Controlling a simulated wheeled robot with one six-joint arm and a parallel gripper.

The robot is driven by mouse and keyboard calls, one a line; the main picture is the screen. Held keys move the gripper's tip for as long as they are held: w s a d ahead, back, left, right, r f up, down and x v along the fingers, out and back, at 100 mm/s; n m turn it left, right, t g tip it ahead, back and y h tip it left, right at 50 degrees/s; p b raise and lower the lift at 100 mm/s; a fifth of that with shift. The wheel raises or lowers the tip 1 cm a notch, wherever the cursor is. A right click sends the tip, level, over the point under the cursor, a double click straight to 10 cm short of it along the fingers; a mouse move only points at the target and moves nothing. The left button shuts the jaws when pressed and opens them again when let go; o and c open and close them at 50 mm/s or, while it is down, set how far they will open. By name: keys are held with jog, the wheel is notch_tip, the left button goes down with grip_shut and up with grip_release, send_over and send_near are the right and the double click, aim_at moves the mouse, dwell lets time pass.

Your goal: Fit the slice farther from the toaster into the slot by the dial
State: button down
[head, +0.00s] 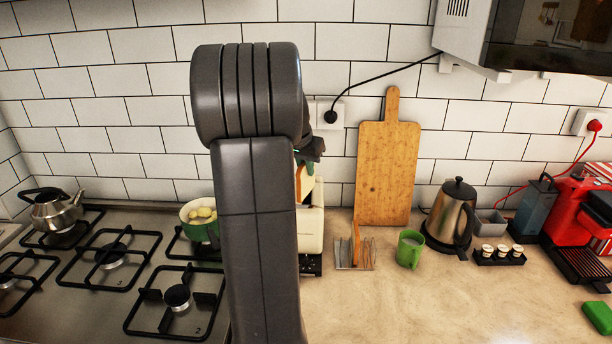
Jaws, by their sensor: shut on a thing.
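The cream toaster (314,228) stands on the counter, its left part hidden behind my arm. A dark panel with small controls (311,265) shows low on its near side; I cannot make out which is the dial. My gripper (305,166) is partly hidden by the arm and is shut on a bread slice (305,188). The held slice is above or at the toaster's top; I cannot tell whether it is inside a slot. The slots are hidden. A metal rack (367,264) right of the toaster holds brown toast (357,242).
A green mug (410,248), a kettle (452,214) and a small tray of cups (499,256) stand to the right. A wooden board (387,170) leans on the wall. A green pot (201,228) is on the hob at left. The front counter is clear.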

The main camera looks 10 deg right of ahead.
aim_at(306, 176)
jog(key=shift+f, duration=1.3)
jog(key=shift+f, duration=0.1)
jog(key=shift+f, duration=0.3)
jog(key=c, duration=1.5)
grip_release()
jog(key=shift+r, duration=0.15)
jog(key=shift+r, duration=0.3)
jog(key=b+v, duration=0.1)
jog(key=v, duration=1.1)
